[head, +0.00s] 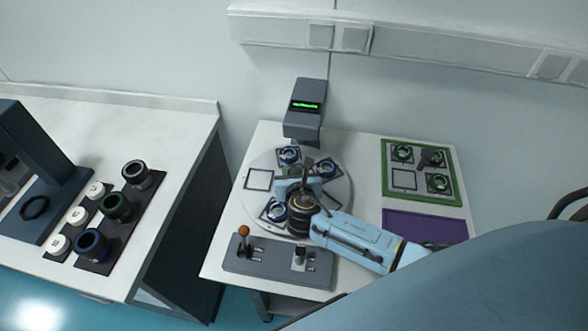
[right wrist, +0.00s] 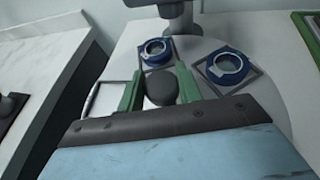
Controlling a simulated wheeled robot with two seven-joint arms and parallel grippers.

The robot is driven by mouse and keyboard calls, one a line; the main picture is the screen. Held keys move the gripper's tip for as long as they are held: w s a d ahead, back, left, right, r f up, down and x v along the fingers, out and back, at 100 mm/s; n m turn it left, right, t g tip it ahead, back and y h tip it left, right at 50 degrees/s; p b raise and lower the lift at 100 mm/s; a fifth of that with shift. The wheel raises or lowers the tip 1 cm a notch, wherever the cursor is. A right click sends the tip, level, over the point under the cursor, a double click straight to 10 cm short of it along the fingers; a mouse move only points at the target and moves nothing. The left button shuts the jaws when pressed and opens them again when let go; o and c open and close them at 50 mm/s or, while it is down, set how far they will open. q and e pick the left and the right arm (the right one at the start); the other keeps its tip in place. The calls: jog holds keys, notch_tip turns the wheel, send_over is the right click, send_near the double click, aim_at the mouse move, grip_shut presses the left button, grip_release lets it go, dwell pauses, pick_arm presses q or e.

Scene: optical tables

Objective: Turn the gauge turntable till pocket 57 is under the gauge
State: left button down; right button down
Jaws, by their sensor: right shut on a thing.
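The gauge turntable (head: 340,197) is a pale round plate on the white table. It carries blue rings in dark square frames: one at the back (head: 289,155), one at the right (head: 326,168) and one at the front left (head: 276,210). An empty square pocket (head: 259,180) is at its left. The gauge (head: 305,108) with a green-lit display stands behind, over the plate's back edge. My right gripper (head: 308,176) is over the turntable's middle, its green fingers (right wrist: 158,74) shut on a dark round knob (right wrist: 161,90). Pocket numbers are not readable. My left gripper is out of view.
A grey control box (head: 278,263) with an orange-topped lever (head: 243,231) is at the table's front. A green tray (head: 459,190) and a purple mat (head: 425,226) lie right. A separate bench (head: 185,130) at left holds several dark cylinders.

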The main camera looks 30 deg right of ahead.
jog(key=shift+m+g+h, duration=0.9)
jog(key=shift+m+h, duration=0.7)
jog(key=shift+m, duration=0.1)
jog(key=shift+m+h+p, duration=0.3)
jog(key=shift+h, duration=0.2)
jog(key=c, duration=1)
grip_release()
jog(key=shift+o, duration=0.2)
jog(key=v, duration=1.3)
jog(key=shift+r+p, duration=0.35)
jog(key=shift+p, duration=0.05)
jog(key=shift+a, duration=0.15)
jog(key=shift+g, duration=0.3)
